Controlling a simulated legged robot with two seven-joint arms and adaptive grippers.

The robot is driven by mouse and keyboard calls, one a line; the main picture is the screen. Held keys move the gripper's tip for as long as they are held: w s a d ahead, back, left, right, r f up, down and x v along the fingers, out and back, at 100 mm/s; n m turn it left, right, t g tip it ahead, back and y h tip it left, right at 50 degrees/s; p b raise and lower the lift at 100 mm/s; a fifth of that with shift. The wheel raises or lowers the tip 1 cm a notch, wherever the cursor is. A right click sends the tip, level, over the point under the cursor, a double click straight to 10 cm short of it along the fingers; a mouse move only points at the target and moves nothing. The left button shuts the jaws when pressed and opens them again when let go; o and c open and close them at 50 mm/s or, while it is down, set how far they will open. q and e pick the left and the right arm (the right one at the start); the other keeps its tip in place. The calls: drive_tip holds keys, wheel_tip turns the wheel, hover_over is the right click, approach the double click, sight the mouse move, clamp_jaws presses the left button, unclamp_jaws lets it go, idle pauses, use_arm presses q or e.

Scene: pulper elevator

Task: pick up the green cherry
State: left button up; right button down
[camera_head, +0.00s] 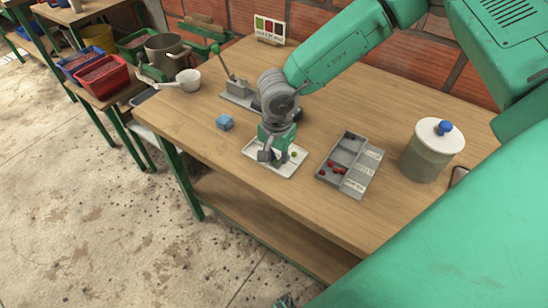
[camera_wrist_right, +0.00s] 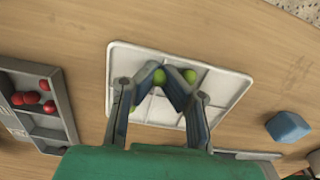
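My right gripper (camera_head: 270,159) points down over the white divided tray (camera_head: 287,172) near the front of the table. In the wrist view its fingertips (camera_wrist_right: 161,76) are close together, with a green cherry (camera_wrist_right: 158,77) between them. It seems pinched at the tips, low over the tray (camera_wrist_right: 230,85). A second green cherry (camera_wrist_right: 190,76) lies just right of the tips, and shows in the head view (camera_head: 294,154). More green shows partly behind the fingers. My left gripper is not seen.
A grey sorting box (camera_head: 362,177) with red cherries (camera_head: 334,168) stands right of the tray. A blue block (camera_head: 224,122) lies left. A lidded jar (camera_head: 430,155) stands farther right. A grey lever device (camera_head: 237,88) stands behind the gripper.

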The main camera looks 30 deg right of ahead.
drive_tip(key=shift+s+d+f, duration=0.25)
drive_tip(key=shift+d+f, duration=0.1)
drive_tip(key=shift+d, duration=0.05)
drive_tip(key=c, duration=1.6)
unclamp_jaws()
drive_tip(key=shift+d+f, duration=0.1)
drive_tip(key=shift+d, duration=0.1)
drive_tip(key=shift+c, duration=0.2)
drive_tip(key=shift+w, duration=0.1)
drive_tip(key=shift+a, duration=0.2)
